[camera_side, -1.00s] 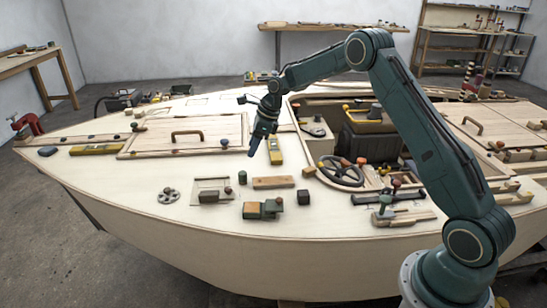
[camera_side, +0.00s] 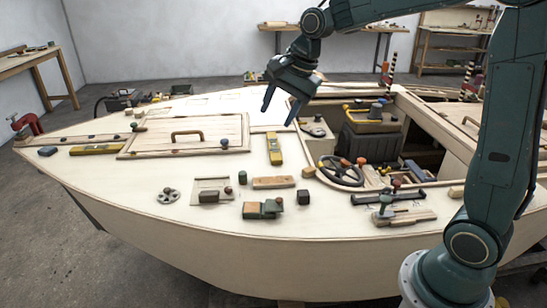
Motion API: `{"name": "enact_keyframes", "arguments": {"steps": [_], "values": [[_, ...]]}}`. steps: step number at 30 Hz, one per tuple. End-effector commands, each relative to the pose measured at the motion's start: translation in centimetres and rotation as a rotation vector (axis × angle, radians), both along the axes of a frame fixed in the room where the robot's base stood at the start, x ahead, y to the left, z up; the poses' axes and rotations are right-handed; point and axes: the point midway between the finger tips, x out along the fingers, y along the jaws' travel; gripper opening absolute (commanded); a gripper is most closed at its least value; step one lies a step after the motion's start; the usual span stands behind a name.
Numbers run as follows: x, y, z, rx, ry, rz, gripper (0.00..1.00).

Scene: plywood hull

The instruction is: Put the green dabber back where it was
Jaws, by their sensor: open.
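My gripper (camera_side: 279,112) is open, with its two fingers spread and pointing down. Nothing shows between them. It hangs above the plywood deck (camera_side: 120,183), over the area between the hatch lid and the cockpit opening. No thing is plainly the green dabber at this size. A small piece with a green round top (camera_side: 386,201) stands near the right front of the deck, beside a red-topped one (camera_side: 396,184). A dark green block (camera_side: 262,210) with a red knob lies at the front middle. I cannot tell whether either green piece is the dabber.
A hatch lid (camera_side: 230,131) with a curved handle lies on the left. A yellow level (camera_side: 274,149) lies below my gripper. A steering wheel (camera_side: 341,170) and the cockpit opening (camera_side: 375,125) are to the right.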

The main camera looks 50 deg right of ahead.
Motion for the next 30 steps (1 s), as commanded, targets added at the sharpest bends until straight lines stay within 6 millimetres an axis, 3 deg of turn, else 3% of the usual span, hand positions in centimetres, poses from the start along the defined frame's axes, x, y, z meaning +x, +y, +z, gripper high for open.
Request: {"name": "enact_keyframes", "arguments": {"steps": [6, 14, 24, 30], "values": [[-5.8, 1.6, 2.3, -0.135, -0.05, 0.252, 0.47], [-12.6, 2.9, 3.2, -0.296, -0.095, 0.549, 0.47], [-21.1, 3.5, 2.1, -0.506, -0.14, 0.928, 0.47], [-24.5, 3.5, 0.8, -0.599, -0.154, 1.095, 0.47]]}}
